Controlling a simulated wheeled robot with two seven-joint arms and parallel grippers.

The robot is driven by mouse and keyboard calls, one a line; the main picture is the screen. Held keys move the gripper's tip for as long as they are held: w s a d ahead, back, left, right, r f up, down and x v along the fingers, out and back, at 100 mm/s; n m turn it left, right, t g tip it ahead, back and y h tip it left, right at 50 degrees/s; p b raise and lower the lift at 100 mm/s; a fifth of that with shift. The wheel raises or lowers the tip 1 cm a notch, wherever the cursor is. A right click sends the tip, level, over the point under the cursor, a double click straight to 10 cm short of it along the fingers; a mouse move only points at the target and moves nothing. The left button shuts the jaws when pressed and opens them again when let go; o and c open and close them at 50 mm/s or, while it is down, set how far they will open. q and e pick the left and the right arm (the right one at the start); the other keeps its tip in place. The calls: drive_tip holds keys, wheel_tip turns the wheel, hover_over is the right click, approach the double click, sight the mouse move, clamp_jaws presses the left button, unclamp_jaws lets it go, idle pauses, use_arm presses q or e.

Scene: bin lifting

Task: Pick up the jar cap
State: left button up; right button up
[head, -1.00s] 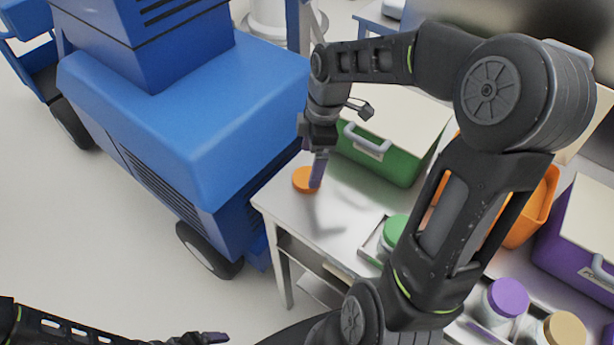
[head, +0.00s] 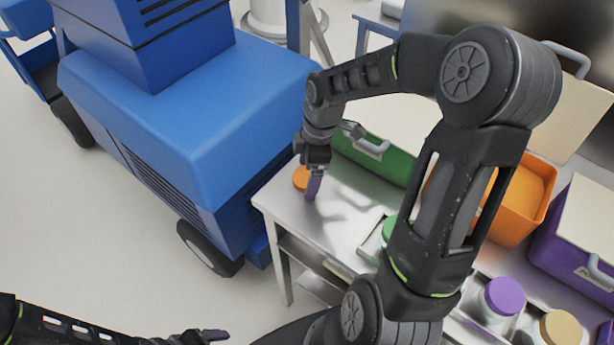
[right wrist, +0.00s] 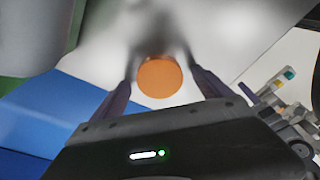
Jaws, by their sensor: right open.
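The orange jar cap (head: 300,178) lies near the left edge of the metal table (head: 288,208). In the right wrist view the round cap (right wrist: 160,77) shows between the two spread fingers, apart from both. My right gripper (head: 312,188) is open, pointing down at the cap and partly covering its right side in the head view. In the wrist view the gripper (right wrist: 165,82) is empty. I cannot tell its exact height above the table. My left gripper (head: 215,336) is low at the bottom left, far from the table, and its opening is unclear.
A green bin (head: 375,160) stands close behind the right gripper. An orange bin (head: 510,232) and a purple bin (head: 575,235) are farther right. Jars with green, purple (head: 505,296) and tan (head: 562,330) caps stand in front. A large blue machine (head: 190,110) borders the table's left.

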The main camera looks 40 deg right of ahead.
drive_tip(key=c, duration=1.4)
wheel_tip(320, 180, up, 10)
drive_tip(key=shift+r+b, duration=0.1)
drive_tip(key=shift+b, duration=0.4)
